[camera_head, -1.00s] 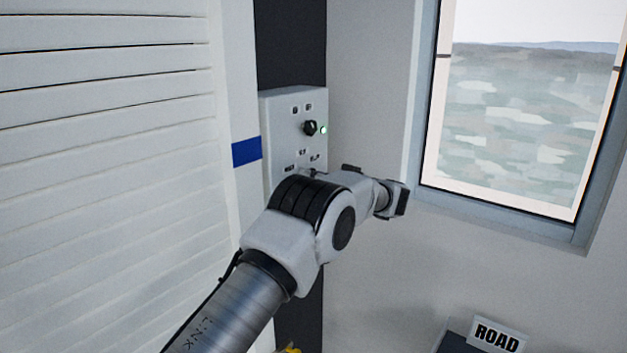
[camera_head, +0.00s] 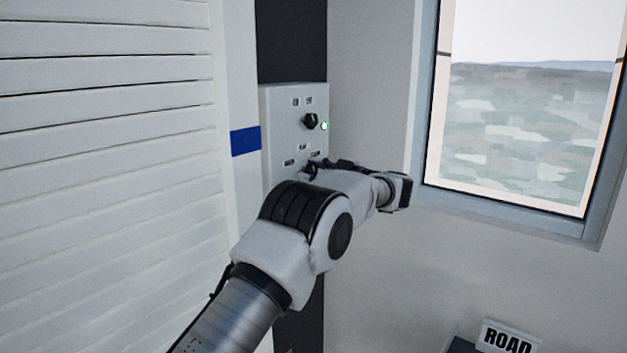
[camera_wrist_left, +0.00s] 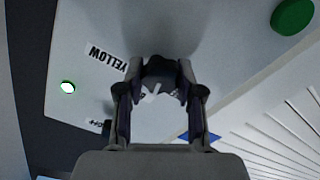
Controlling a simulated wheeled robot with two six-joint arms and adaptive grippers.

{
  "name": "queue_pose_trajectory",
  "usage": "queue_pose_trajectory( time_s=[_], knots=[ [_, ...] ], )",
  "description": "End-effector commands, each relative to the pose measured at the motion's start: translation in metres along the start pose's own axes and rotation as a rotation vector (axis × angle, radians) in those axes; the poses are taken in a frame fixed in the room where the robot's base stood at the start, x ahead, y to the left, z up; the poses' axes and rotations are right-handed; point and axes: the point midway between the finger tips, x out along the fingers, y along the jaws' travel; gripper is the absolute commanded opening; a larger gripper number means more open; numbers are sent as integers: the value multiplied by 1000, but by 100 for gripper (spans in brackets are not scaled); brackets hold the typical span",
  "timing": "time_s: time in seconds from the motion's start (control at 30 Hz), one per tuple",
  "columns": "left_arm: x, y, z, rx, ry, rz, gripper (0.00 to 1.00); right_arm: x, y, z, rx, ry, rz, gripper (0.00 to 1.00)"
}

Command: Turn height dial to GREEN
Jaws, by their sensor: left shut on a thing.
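A grey control panel (camera_head: 275,130) is on the wall ahead. My left gripper (camera_head: 316,168) is at the lower part of the panel, below that dial. In the left wrist view, the gripper (camera_wrist_left: 160,92) is shut on a dark dial knob (camera_wrist_left: 158,67). The knob's pointing direction cannot be told. My right gripper is not in view.
A round green button (camera_wrist_left: 293,16) is at the upper right of the left wrist view. A white slatted shutter (camera_head: 110,150) is left of the panel, and a window (camera_head: 520,130) is right. A ROAD sign (camera_head: 507,338) stands low at the right.

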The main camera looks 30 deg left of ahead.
Motion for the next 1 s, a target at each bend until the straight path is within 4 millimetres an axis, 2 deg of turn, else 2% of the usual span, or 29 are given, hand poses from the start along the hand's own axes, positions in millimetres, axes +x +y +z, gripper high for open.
queue_pose_trajectory(
  time_s=[0.03,0.5,0.8,1.0],
  knots=[
    [0,-3,4,-43,-1,-1,2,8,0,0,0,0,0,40],
    [0,-4,4,-484,-1,-1,2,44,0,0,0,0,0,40],
    [0,-3,3,-700,-1,-1,2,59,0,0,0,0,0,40],
    [0,-2,2,-781,-1,0,2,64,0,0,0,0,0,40]
  ],
)
